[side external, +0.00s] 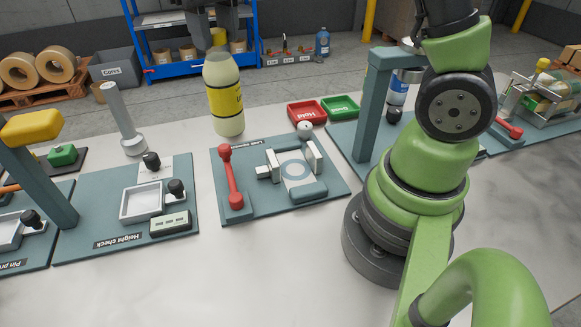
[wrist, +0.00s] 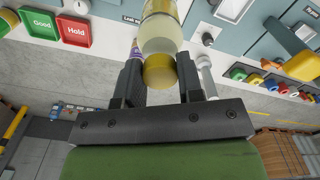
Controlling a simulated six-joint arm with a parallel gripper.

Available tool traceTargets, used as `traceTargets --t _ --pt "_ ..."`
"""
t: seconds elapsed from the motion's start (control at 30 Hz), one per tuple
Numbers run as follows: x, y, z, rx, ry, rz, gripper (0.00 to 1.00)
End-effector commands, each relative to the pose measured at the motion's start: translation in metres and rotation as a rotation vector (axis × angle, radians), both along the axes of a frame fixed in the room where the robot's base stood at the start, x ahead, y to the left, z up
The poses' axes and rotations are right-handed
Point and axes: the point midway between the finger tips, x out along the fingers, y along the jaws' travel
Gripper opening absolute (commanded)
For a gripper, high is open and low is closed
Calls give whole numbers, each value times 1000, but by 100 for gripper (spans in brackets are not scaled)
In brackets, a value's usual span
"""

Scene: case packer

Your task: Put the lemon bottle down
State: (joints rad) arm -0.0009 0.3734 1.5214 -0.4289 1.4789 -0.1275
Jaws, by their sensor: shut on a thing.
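The lemon bottle (side external: 223,75) is pale yellow with a yellow label and a gold cap. It hangs upright or nearly so from my gripper (side external: 217,32), whose dark fingers close around the cap. Its base shows just behind the back edge of a teal station board; whether it touches the white table I cannot tell. In the wrist view the gold cap (wrist: 159,71) sits between both fingers of my gripper (wrist: 159,82), with the bottle's pale body beyond it. The label is mostly hidden there.
The teal board (side external: 256,205) carries a red lever (side external: 230,180) and a white clamp fixture (side external: 295,172). Red Hold (side external: 306,113) and green Good (side external: 340,107) trays stand right of the bottle. A grey post (side external: 121,115) stands left. Bare table lies in front of the boards.

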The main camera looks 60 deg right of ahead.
Motion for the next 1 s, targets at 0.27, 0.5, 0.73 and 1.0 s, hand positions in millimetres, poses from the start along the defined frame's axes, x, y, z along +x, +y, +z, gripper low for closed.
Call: traceTargets --t 0.27,0.5,0.73,1.0 --pt "10 -25 0 -2 -1 -116 7" --pt "23 -133 -6 -2 1 -594 7" --pt "-1 -235 -15 -2 2 -1033 7" --pt "-23 -279 -27 1 4 -1238 7"
